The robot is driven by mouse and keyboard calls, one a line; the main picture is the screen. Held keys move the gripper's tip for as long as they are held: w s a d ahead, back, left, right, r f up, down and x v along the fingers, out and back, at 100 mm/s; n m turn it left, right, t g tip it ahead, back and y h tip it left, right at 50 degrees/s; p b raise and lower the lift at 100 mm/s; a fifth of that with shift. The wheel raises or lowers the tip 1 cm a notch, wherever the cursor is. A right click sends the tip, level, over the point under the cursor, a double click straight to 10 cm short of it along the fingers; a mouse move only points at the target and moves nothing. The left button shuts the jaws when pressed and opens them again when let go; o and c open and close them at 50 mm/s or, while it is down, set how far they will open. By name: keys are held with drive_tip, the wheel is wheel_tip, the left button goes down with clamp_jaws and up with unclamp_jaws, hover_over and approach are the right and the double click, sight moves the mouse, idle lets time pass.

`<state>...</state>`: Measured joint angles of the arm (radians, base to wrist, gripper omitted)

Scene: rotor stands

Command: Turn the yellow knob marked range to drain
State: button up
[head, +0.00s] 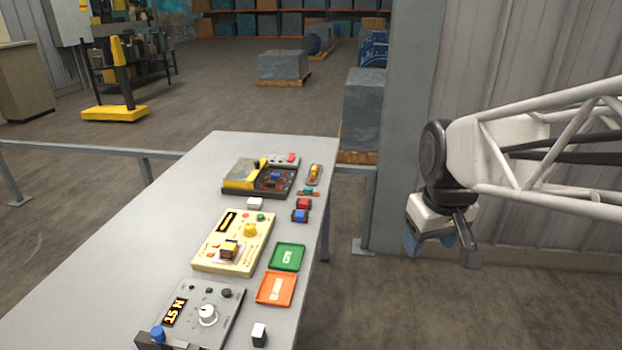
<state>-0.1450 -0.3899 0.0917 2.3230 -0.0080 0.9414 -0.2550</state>
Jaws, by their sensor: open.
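A cream panel (207,257) lies on the table. A yellow knob (251,230) sits on its upper right part. A second, darker yellow and brown piece (229,251) sits near its middle on a pale plate. The lettering on the panel is too small to read, so I cannot tell which is marked range or where drain lies. My gripper (443,247) is open and empty. It hangs to the right of the table, beyond its edge, well apart from the panel.
The table (130,262) also holds a grey panel with a white knob (207,314), a green tray (287,257), an orange tray (276,289), a black and yellow device (246,174), and small blocks (300,216). The table's left side is bare. A rail (90,148) runs behind.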

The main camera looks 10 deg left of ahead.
drive_tip(key=w+a+n, duration=0.4)
drive_tip(key=w+a, duration=0.5)
drive_tip(key=w, duration=0.2)
drive_tip(key=n+g, duration=0.2)
drive_tip(key=n, duration=0.9)
hover_over(250, 225)
drive_tip(key=d, duration=0.1)
wheel_tip(250, 225, down, 16)
drive_tip(key=shift+s+f, duration=0.1)
drive_tip(key=shift+f, duration=0.1)
drive_tip(key=shift+a+f, duration=0.3)
drive_tip(key=shift+a, duration=0.2)
drive_tip(key=shift+f, duration=3.9)
